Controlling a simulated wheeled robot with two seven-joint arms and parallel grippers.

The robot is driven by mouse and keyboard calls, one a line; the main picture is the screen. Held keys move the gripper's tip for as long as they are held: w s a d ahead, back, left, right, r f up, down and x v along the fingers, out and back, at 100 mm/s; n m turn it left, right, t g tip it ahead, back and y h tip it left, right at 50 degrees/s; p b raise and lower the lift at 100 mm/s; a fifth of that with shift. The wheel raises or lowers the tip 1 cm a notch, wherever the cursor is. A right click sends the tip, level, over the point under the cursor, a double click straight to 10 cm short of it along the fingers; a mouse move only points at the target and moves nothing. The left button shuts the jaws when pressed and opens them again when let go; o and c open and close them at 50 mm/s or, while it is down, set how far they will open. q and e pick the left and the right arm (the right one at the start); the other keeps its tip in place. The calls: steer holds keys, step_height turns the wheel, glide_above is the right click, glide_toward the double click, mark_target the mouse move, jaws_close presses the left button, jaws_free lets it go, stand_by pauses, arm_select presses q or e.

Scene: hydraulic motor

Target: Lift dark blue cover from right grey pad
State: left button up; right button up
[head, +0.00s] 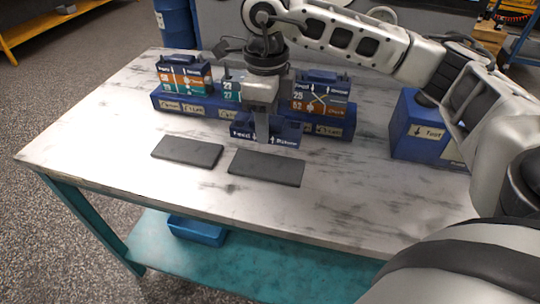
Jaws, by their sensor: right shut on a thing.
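The dark blue cover (285,133) is in the middle of the head view, just behind and above the right grey pad (266,168). It has white lettering on its front. My right gripper (262,130) points down and is shut on the cover. Whether the cover touches the pad or table is hard to tell. The left grey pad (188,151) lies flat and bare on the table. My left gripper is not in view.
A long blue rack (342,122) with labelled blocks (186,77) stands behind the pads. A blue box (416,132) marked Test stands at the right. The white table (120,130) is clear at the front and left. A blue bin (198,231) sits on the lower shelf.

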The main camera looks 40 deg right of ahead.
steer(key=shift+r+p, duration=0.3)
steer(key=shift+r, duration=0.4)
steer(key=shift+r+p, duration=0.5)
steer(key=shift+r, duration=0.25)
steer(key=shift+r+p, duration=0.4)
steer(key=shift+r, duration=0.25)
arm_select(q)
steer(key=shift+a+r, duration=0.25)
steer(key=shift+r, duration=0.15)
arm_select(e)
steer(key=shift+f, duration=0.1)
